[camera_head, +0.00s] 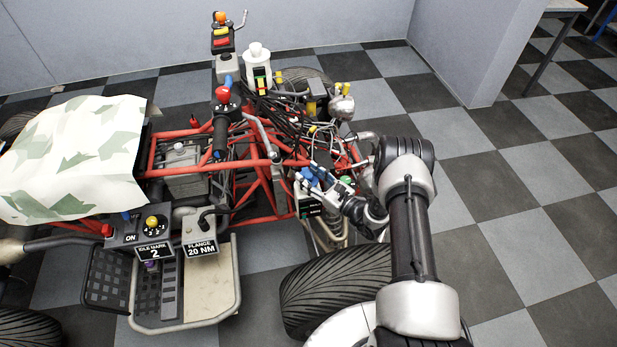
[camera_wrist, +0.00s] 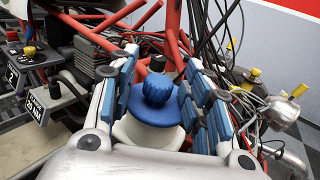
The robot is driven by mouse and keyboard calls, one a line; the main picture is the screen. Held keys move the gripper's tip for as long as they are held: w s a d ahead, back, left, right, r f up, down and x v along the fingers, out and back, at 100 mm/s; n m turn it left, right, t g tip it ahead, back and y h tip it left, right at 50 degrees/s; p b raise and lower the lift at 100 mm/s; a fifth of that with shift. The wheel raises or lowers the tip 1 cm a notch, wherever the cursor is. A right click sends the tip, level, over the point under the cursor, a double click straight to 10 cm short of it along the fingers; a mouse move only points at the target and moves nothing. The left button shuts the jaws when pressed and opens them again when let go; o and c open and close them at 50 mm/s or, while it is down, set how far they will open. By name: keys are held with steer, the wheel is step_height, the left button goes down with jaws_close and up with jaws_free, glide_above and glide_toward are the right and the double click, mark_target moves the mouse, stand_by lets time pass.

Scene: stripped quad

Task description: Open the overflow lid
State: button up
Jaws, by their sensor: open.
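The blue ribbed lid (camera_wrist: 158,96) sits on top of a white bottle (camera_wrist: 140,135) in the wrist view, low in the middle of the picture. My gripper (camera_wrist: 160,62) is open, with one blue-padded finger on each side of the lid. Gaps show between the pads and the lid, so they look apart. In the head view my gripper (camera_head: 317,178) reaches into the right end of the red frame. There the lid is hard to tell from the blue finger pads.
Red frame tubes (camera_head: 262,185) and black cables (camera_head: 290,108) crowd the area around my gripper. A silver round part (camera_head: 342,107) stands behind it. A large tyre (camera_head: 325,285) lies in front. The chequered floor (camera_head: 520,210) at right is clear.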

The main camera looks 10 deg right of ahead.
steer(key=shift+w+a, duration=0.2)
steer(key=shift+w, duration=0.1)
steer(key=shift+c, duration=0.3)
jaws_close()
stand_by(0.4)
